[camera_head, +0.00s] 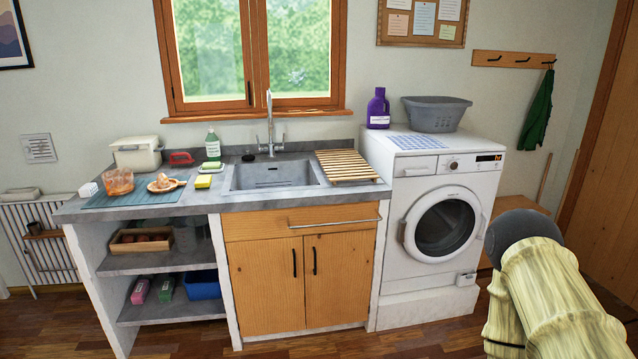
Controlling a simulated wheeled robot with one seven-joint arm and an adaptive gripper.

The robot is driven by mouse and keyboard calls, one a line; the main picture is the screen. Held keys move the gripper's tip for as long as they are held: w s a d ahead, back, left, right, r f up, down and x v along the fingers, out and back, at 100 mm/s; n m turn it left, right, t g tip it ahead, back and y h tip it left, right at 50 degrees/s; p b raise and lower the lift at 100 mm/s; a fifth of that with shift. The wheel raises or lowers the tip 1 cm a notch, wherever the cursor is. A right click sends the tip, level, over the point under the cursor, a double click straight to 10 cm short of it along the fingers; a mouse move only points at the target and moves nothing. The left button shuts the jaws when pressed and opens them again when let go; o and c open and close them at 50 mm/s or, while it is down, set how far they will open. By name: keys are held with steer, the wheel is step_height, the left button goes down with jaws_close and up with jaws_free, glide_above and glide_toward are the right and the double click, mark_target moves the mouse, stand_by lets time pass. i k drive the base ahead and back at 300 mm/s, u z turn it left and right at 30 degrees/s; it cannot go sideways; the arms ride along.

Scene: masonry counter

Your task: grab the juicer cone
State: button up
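On the blue mat (125,200) at the left end of the counter, a small tan and orange piece (163,182) lies on what looks like a little wooden board or spoon. It may be the juicer cone, but it is too small to tell for certain. An orange see-through bowl or glass (119,181) stands just left of it. A small black object (248,157) sits behind the sink, and its kind is unclear. Part of my arm, in a pale ribbed cover with a dark rounded end, shows at lower right, far from the counter. My gripper's fingers do not show.
The counter (200,203) also holds a yellow sponge (203,181), green bottle (212,145), white container (137,153) and red object (181,158). A sink (272,175) and slatted wooden rack (345,165) lie to the right, then a washing machine (440,225). The floor in front is clear.

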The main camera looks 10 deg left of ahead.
mark_target(162, 185)
steer(key=u, duration=0.65)
steer(key=i, duration=1.6)
steer(key=u, duration=0.8)
